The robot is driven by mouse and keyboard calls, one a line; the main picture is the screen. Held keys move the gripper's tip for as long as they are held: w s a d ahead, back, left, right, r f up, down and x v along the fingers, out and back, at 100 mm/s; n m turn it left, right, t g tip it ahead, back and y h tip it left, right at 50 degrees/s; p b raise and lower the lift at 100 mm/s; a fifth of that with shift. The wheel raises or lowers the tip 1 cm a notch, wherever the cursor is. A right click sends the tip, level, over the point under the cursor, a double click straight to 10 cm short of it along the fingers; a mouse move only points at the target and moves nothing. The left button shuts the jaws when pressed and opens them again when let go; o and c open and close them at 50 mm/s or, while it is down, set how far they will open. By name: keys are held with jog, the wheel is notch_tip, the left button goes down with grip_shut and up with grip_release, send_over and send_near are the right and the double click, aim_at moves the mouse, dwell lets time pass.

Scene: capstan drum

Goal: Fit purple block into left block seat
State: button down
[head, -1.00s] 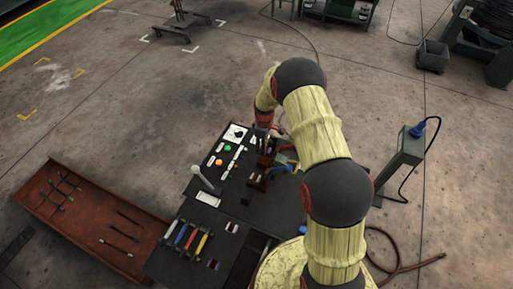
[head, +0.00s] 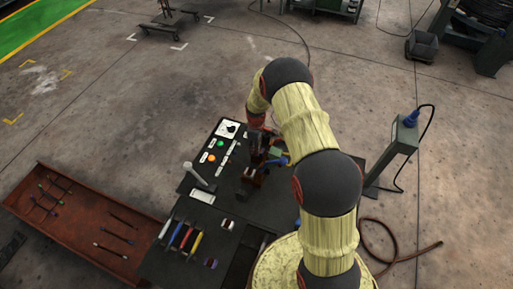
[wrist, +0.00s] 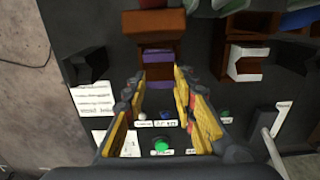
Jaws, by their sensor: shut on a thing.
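The purple block (wrist: 158,56) shows purple bands and a brown middle in the wrist view. It sits between the tips of my gripper (wrist: 161,75), whose yellow-padded fingers are shut on it. A brown wooden piece (wrist: 153,24) lies just beyond the block; I cannot tell whether they touch. Another brown piece with a white face (wrist: 246,62) stands to the right. I cannot tell which is the left block seat. In the head view my gripper (head: 259,152) is low over the far part of the dark bench, and the block is too small to make out.
The bench (head: 240,200) carries a panel with green and orange buttons (head: 211,158), a grey lever (head: 199,178) and several coloured-handled tools (head: 180,236). A rusty tray (head: 85,218) stands at left. A grey post (head: 398,150) stands on the floor at right.

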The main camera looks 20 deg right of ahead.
jog(key=c, duration=1.4)
grip_release()
notch_tip(320, 180, up, 12)
